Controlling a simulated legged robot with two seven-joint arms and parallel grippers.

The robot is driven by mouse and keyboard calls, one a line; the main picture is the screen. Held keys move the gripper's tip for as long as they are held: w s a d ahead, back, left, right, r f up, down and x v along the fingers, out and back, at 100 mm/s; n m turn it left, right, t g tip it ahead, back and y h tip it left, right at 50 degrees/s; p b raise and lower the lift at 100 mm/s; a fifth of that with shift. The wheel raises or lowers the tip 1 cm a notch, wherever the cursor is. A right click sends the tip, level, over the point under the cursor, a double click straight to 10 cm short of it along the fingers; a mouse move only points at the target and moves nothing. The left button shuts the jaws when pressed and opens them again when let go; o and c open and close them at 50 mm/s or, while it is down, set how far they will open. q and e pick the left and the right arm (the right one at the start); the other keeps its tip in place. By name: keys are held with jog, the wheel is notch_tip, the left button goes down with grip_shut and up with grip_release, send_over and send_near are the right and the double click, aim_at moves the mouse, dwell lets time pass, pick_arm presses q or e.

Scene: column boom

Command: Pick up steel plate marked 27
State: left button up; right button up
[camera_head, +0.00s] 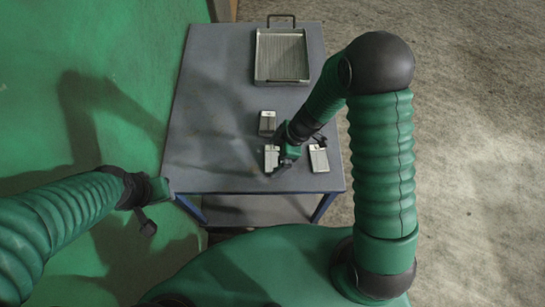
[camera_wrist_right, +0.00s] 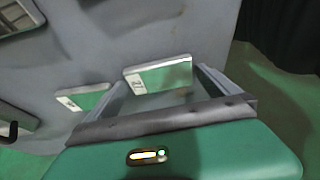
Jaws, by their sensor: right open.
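Three small steel plates lie on the grey table: a back one (camera_head: 267,121), a front left one (camera_head: 270,155) and a front right one (camera_head: 318,158). Their marks are too small to read, so I cannot tell which is 27. My right gripper (camera_head: 279,165) is over the front left plate and partly covers it. In the right wrist view its open jaws (camera_wrist_right: 165,88) have a plate (camera_wrist_right: 160,76) showing between and just beyond the fingers; contact is unclear. Another plate (camera_wrist_right: 82,97) lies left of the jaws. My left gripper (camera_head: 152,208) hangs off the table's left side, its jaws unclear.
The grey table (camera_head: 215,100) has blue legs and a lower shelf. A metal tray (camera_head: 282,55) with a ribbed floor and a dark handle stands at its back. The table's left half is clear. Green floor lies left, rough grey floor right.

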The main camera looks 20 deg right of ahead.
jog(key=shift+w+a+f, duration=0.1)
jog(key=shift+f, duration=0.15)
jog(key=shift+r, duration=0.1)
jog(key=c, duration=1.7)
jog(key=shift+c, duration=0.5)
jog(key=shift+r, duration=0.1)
